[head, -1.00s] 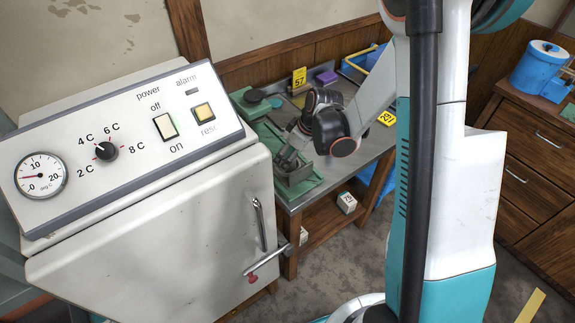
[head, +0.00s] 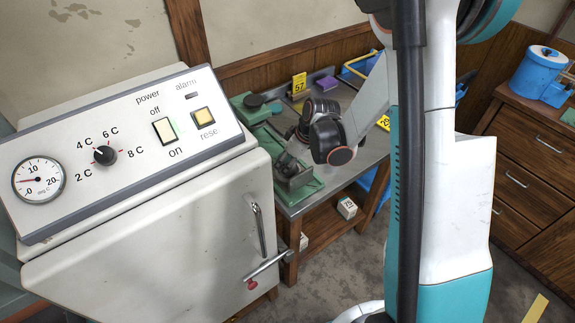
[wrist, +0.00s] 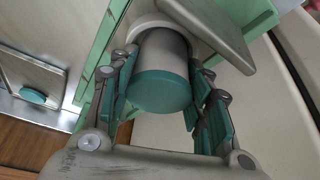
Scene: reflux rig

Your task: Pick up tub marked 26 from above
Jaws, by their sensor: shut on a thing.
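In the wrist view a grey tub with a flat teal end (wrist: 160,92) sits between the two fingers of my gripper (wrist: 161,72). The fingers, with teal pads, are closed on its sides. No number shows on the tub, so I cannot read its mark. In the head view my gripper (head: 287,163) points down at the green tray (head: 309,189) on the metal bench, by a grey box-like holder (head: 297,179). The tub is too small and hidden there to make out. I cannot tell whether it is clear of what lies beneath.
A white cabinet (head: 150,240) with dials and a door handle stands close left of the bench. A yellow tag marked 57 (head: 299,84), a purple block (head: 327,82) and a dark round lid (head: 253,101) are farther back. A small white box (head: 347,208) lies on the lower shelf.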

